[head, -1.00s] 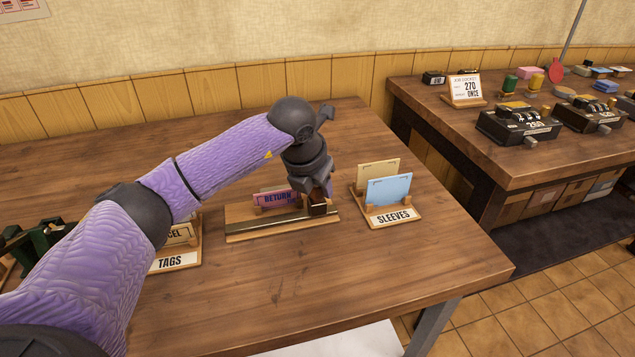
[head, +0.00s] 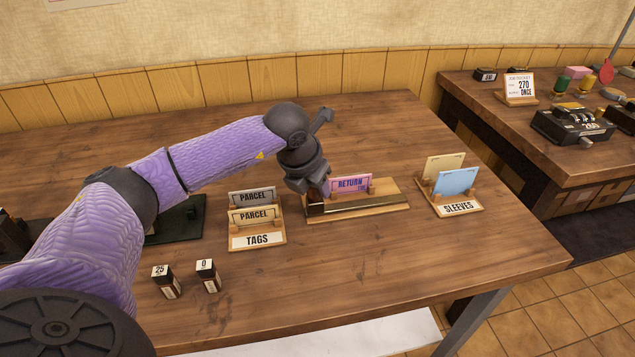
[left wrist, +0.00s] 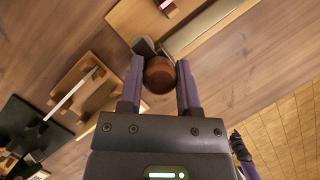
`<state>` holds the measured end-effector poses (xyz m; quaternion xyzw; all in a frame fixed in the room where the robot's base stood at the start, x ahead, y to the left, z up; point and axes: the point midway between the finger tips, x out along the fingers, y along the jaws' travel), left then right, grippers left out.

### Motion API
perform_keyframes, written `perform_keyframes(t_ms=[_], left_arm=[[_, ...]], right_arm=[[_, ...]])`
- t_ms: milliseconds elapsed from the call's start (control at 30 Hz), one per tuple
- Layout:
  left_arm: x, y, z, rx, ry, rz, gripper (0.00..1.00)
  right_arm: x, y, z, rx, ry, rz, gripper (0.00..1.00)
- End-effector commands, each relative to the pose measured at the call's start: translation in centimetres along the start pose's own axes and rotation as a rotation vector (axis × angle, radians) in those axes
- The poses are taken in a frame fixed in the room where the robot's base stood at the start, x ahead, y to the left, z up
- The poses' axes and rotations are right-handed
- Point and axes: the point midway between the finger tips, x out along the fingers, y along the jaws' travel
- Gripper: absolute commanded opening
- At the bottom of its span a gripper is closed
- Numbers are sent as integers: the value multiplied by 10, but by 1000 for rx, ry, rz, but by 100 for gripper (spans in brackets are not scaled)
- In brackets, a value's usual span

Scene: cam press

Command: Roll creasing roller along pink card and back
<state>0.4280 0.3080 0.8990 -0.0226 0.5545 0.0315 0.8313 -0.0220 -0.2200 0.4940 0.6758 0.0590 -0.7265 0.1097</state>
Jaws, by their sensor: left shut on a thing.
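The pink card (head: 351,184), marked RETURN, stands upright in a wooden board (head: 395,199) with a dark metal strip along its front. My left gripper (head: 316,193) points down at the left end of this board. It is shut on the creasing roller (head: 315,206), whose brown round top (left wrist: 159,74) shows between the two fingers (left wrist: 160,90) in the left wrist view. The roller is at the left end of the strip, left of the card. Its contact with the strip is hidden.
A TAGS holder (head: 258,240) with PARCEL cards stands left of the board, and a SLEEVES holder (head: 460,208) stands to its right. Two small dark blocks (head: 208,276) stand nearer me. The front of the table (head: 400,270) is clear.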

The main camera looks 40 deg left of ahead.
Motion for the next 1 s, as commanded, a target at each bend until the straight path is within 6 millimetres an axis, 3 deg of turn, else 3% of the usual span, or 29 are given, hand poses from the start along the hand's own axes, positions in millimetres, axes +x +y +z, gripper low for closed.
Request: perform_keyframes(t_ms=[167,200,333,667,1000], left_arm=[[0,2,-1,0,6,8,0],[0,2,-1,0,7,9,49],[0,2,-1,0,6,7,77],[-6,1,0,0,3,5,79],[-86,2,1,-1,1,7,79]], right_arm=[[0,-1,0,0,-1,-1,97],[0,-1,0,1,-1,-2,97],[0,-4,2,2,-5,-7,97],[-4,-12,9,5,-14,-19,97],[-31,-3,2,0,15,-7,97]])
